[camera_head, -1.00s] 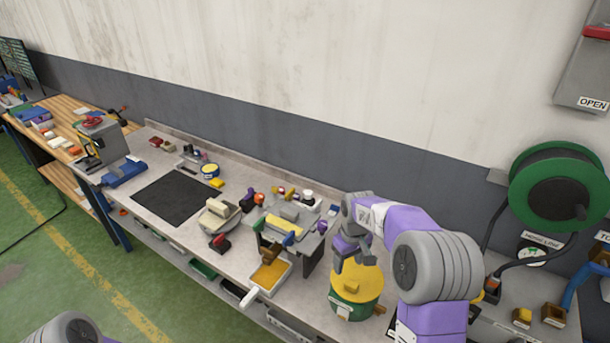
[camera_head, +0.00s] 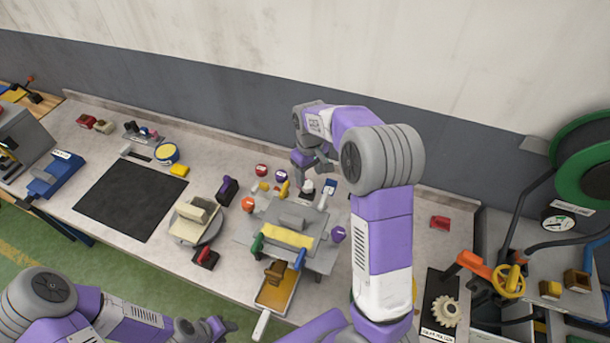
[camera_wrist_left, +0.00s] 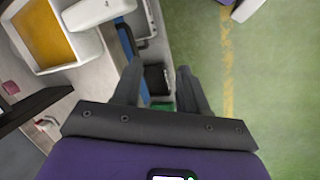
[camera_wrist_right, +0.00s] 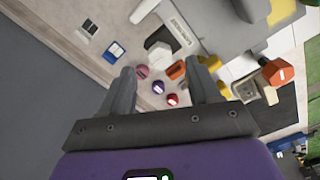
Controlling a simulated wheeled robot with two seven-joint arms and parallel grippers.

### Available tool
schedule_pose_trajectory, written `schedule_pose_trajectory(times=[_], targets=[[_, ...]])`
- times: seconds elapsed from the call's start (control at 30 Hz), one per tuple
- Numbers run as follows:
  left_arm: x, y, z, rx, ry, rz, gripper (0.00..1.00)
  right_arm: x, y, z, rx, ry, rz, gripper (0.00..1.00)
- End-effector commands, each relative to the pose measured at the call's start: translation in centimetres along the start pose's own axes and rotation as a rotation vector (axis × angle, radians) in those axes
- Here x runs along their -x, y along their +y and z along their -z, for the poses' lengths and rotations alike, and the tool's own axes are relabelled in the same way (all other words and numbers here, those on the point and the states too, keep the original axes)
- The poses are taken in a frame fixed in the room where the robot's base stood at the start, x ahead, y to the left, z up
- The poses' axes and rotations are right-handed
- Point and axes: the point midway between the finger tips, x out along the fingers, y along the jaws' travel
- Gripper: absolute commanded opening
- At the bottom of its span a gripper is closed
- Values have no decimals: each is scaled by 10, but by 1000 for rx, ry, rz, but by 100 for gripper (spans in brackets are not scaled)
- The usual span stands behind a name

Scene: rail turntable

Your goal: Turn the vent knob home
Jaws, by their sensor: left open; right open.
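I cannot tell which knob is the vent knob; labels are too small to read. The grey station (camera_head: 271,218) with a yellow strip stands mid-bench. Around its back are a red knob (camera_head: 261,170), a purple knob (camera_head: 281,175), an orange knob (camera_head: 248,204) and a white-topped knob (camera_head: 307,187). My right gripper (camera_head: 312,165) is open and empty above that back edge. In the right wrist view, a purple knob (camera_wrist_right: 158,87) and a red knob (camera_wrist_right: 172,100) show between its fingers, a white hexagonal knob (camera_wrist_right: 159,55) beyond. My left gripper (camera_wrist_left: 158,70) is open, empty, by the bench's front edge.
A tray with an orange-yellow floor (camera_wrist_left: 45,38) sits at the bench front. A yellow valve wheel (camera_head: 508,281) and green reel (camera_head: 585,170) stand right. The mat is clear.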

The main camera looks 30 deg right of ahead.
Motion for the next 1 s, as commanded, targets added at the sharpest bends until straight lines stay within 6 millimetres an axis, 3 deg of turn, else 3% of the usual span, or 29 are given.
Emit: schedule_pose_trajectory(times=[0.1, 0.3, 0.67, 1.0], targets=[[2, 1, 0, 0, 1, 0, 43, -21, 0, -1, 0, -5, 1, 62], [5, 2, 1, 0, 2, 0, 43, -44, 0, 0, 0, -2, 0, 62], [5, 2, 1, 0, 2, 0, 43, -50, 0, 0, 0, 0, 0, 62], [5, 2, 1, 0, 2, 0, 43, -50, 0, 0, 0, 0, 0, 10]])
